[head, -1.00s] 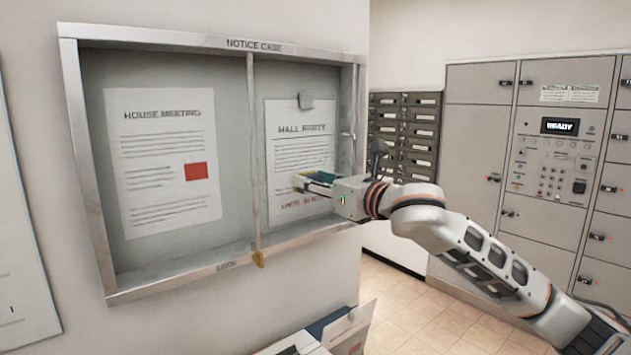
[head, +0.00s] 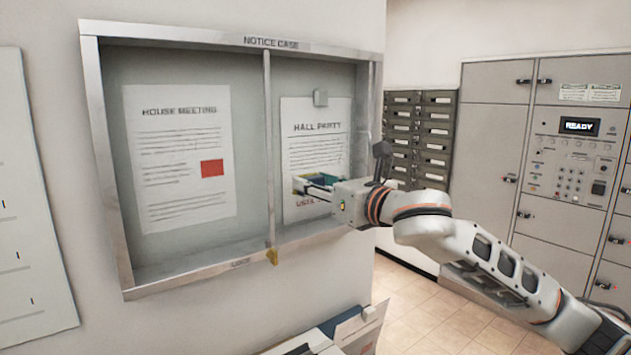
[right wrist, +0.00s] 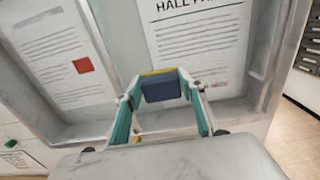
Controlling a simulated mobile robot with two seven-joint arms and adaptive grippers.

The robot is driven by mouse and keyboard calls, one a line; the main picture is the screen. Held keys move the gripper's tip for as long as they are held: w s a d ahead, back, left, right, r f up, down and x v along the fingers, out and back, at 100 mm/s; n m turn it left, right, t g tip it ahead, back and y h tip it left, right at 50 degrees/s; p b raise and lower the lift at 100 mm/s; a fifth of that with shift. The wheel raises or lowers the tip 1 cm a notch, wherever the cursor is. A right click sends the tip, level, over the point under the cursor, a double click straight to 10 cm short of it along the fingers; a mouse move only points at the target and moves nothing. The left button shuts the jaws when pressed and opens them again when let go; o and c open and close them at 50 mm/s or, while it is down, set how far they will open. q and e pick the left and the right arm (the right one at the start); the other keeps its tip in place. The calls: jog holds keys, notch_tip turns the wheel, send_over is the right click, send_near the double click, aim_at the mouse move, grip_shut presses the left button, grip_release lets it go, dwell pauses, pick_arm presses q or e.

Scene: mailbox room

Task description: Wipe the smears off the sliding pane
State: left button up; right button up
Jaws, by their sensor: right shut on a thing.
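The notice case (head: 105,170) hangs on the wall, with a metal upright (head: 268,140) splitting its front. I cannot make out the clear pane's edges or any distinct smears. My right gripper (head: 306,184) is in front of the lower part of the Hall Party notice (head: 316,145), right of the upright. In the right wrist view it is shut on a dark blue block with a yellow edge (right wrist: 162,88), which looks like a sponge. I cannot tell whether the block touches the pane. My left gripper is not in view.
A yellow tab (head: 272,257) sits at the upright's foot. Mailboxes (head: 418,135) and a locker bank (head: 490,150) stand to the right. A box with papers (head: 335,335) is below the case.

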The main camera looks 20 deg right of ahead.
jog(key=shift+v, duration=2.65)
jog(key=shift+d+r, duration=0.1)
jog(key=shift+d, duration=0.05)
jog(key=v, duration=0.3)
